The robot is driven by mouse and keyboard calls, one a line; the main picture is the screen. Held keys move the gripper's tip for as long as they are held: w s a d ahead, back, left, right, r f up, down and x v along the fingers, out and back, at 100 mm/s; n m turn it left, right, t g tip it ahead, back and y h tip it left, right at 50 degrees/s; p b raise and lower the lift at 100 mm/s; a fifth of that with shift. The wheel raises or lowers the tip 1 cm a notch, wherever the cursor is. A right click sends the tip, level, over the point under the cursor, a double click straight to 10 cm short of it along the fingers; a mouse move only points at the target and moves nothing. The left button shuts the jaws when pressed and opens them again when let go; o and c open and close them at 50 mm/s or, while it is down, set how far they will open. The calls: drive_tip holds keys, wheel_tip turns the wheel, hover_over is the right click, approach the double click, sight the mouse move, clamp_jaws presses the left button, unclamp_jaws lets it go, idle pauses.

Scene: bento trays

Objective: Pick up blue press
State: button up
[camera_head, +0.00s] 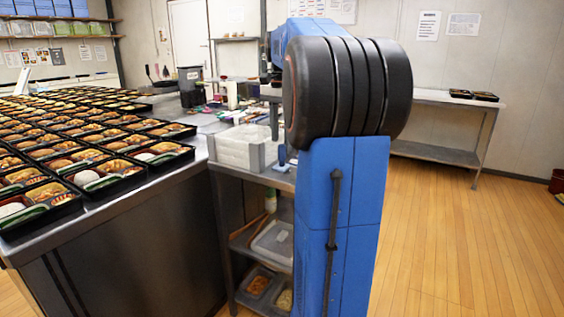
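A small blue object (284,152), which looks like the blue press, is on the metal side table just left of my blue arm. It seems to stand upright, and my arm may hide part of it. My arm fills the middle of the view, with a black ribbed joint above a long blue link. I cannot make out my gripper or its fingers, so I cannot tell its distance from the press.
Many filled bento trays (101,180) cover the large counter at left. Clear plastic containers (238,147) stand left of the press. Tubs (257,284) sit on the shelf below. A table (440,98) stands at the back right. The wooden floor (470,240) at right is clear.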

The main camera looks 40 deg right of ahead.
sight(282, 161)
drive_tip(key=shift+w+d+f, duration=0.1)
drive_tip(key=shift+d+f, duration=0.05)
drive_tip(key=shift+f, duration=1.7)
drive_tip(key=shift+w+d+f, duration=0.1)
drive_tip(key=shift+f, duration=1.7)
drive_tip(key=shift+c, duration=0.3)
clamp_jaws()
